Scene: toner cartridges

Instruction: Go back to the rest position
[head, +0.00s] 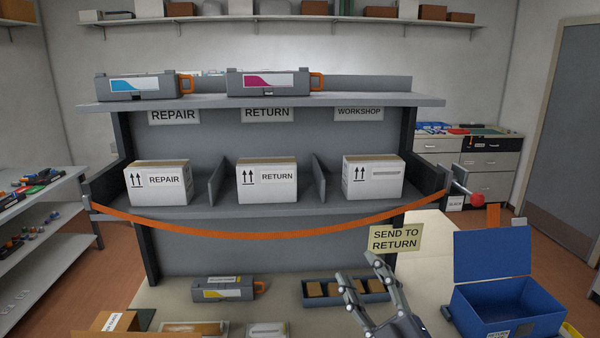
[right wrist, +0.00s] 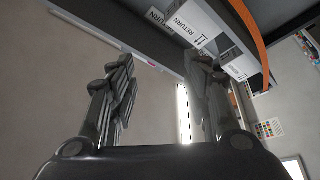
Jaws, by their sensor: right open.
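My right gripper (head: 357,268) is in the lower right of the head view, in front of the shelf unit and above the table. It is open, and the right wrist view shows its two fingers (right wrist: 160,75) apart with nothing between them. My left gripper is not in view. Cyan (head: 137,86) and magenta (head: 268,82) toner cartridges lie on the top shelf. A yellow cartridge (head: 223,289) lies on the table. White boxes marked REPAIR (head: 163,181) and RETURN (head: 267,182) and a third white box (head: 373,180) stand on the middle shelf.
An orange strap (head: 270,236) hangs across the front of the middle shelf. A SEND TO RETURN note (head: 396,239) shows beside my right gripper. A dark tray (head: 310,304) with brown blocks is left of it. An open blue box (head: 508,310) stands at right.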

